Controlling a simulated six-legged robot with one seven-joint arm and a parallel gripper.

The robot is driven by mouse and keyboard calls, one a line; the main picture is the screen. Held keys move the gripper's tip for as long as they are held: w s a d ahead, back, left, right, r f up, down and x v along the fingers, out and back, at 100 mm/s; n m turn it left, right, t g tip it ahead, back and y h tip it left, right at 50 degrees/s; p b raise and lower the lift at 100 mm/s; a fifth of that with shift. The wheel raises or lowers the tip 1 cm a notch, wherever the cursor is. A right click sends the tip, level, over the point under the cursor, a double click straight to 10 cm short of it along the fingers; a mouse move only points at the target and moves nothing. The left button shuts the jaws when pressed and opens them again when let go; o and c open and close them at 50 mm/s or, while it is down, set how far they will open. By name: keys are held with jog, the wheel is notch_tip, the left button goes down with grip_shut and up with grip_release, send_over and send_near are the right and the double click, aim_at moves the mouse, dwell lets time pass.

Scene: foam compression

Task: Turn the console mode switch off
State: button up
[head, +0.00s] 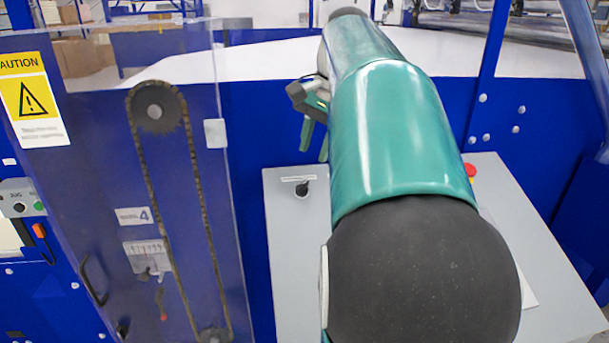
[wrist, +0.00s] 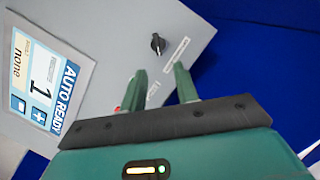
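The grey console (head: 290,240) stands in front of the blue frame, partly hidden behind my green arm. The mode switch is a small black rotary knob (head: 302,191) near the console's far left corner, below a white label strip. In the wrist view the knob (wrist: 157,43) lies beyond my fingertips, with a label (wrist: 176,52) beside it. The way it points is too small to read surely. My gripper (wrist: 159,69) is open and empty; its two green fingers are apart and do not touch the knob. In the head view my gripper (head: 315,128) shows above the console's far edge.
The console screen (wrist: 42,84) reads "AUTO READY", with 1 and "none". A red button (head: 470,170) sits at the console's far right. A clear guard (head: 100,200) with a chain drive stands at left, bearing a caution sign (head: 32,98).

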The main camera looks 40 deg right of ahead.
aim_at(306, 182)
jog(key=x, duration=0.6)
jog(key=shift+s+a+f, duration=0.1)
jog(key=shift+f, duration=0.45)
jog(key=shift+w+f, duration=0.25)
jog(key=shift+f, duration=0.2)
jog(key=shift+s, duration=0.15)
grip_shut()
